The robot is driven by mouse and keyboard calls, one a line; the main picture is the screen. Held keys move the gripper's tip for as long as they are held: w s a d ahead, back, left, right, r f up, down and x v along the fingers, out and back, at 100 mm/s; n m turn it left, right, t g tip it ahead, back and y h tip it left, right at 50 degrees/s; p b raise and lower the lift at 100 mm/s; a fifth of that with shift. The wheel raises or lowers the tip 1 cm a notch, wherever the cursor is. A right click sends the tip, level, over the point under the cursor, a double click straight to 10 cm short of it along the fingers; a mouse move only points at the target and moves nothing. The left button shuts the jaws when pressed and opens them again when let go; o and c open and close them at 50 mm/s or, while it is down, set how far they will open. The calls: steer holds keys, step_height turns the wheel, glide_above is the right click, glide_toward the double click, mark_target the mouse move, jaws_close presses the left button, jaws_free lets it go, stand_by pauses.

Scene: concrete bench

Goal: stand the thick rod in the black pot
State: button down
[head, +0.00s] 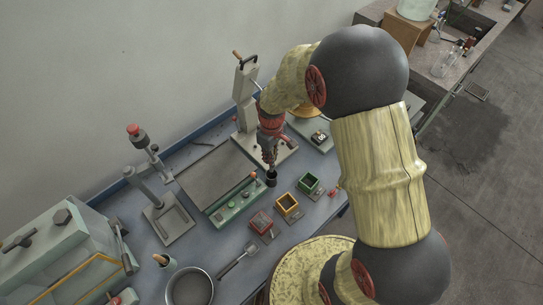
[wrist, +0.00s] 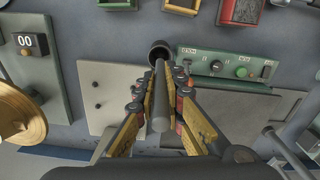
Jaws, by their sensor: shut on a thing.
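My gripper (wrist: 160,108) is shut on a thick grey rod (wrist: 160,112), which lies lengthwise between its yellow fingers in the wrist view. The rod's far end overlaps the near rim of the black pot (wrist: 159,48); I cannot tell whether it is inside the mouth or just above it. In the head view my gripper (head: 269,158) points down directly above the small black pot (head: 271,181), which stands on the blue-grey bench. The rod is mostly hidden by the fingers there.
A grey plate device with a green control panel (head: 238,207) stands left of the pot. Green (head: 308,182), yellow (head: 287,204) and red (head: 261,222) open boxes stand to its right and front. A scale (head: 319,136) and a grey upright stand (head: 246,95) are behind. A pan (head: 190,290) is at the front.

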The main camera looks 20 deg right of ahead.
steer(key=shift+f+b, duration=1.75)
steer(key=shift+f, duration=1.35)
steer(key=c, duration=1.8)
jaws_free()
steer(key=shift+r, duration=0.1)
step_height(320, 180, up, 12)
